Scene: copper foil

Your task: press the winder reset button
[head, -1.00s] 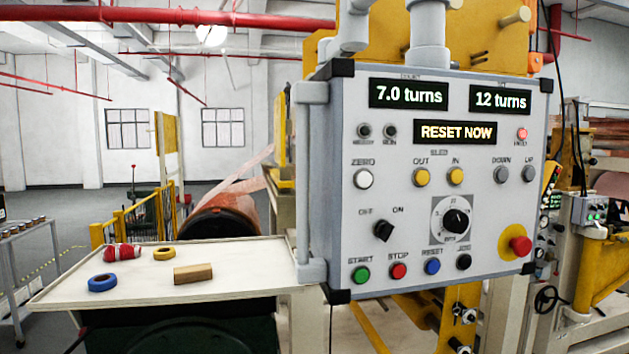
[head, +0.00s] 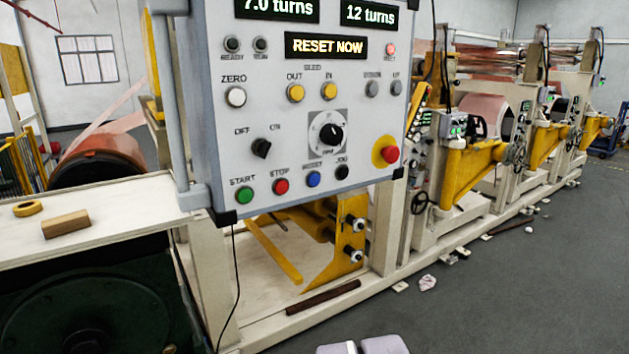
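The blue reset button (head: 313,179) sits in the bottom row of the grey control panel (head: 215,120). It is between the red stop button (head: 281,186) and the black jog button (head: 342,171). Its label is small and blurred now. The panel's display (head: 326,46) reads RESET NOW, and the displays above read 7.0 turns and 12 turns, partly cut by the top edge. Nothing covers the button.
A red emergency knob (head: 390,154) on yellow sticks out at the panel's lower right. A pale shelf (head: 120,212) at left holds a yellow tape roll (head: 28,208) and a wooden block (head: 66,224). Yellow-armed machines line the right. Grey floor (head: 520,300) is open at lower right.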

